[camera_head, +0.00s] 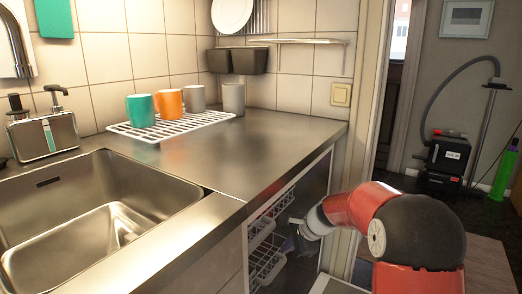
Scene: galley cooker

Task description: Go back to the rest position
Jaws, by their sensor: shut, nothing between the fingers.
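My red, black and grey arm comes in from the lower right and reaches left. My gripper (292,221) is small and dark in this view, at the end of the grey wrist. It is shut and empty. It is in front of the open compartment (318,185) under the counter, close to its white wire racks (268,262). I cannot tell whether it touches a rack. My arm hides part of the compartment and its right edge.
The steel counter (265,135) is above and left of my gripper. It bears a white drying rack (190,127) with several cups, a sink (90,205) and a soap dispenser (45,135). A doorway stands at right, with a vacuum cleaner (447,155) and a green bottle (504,170) beyond.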

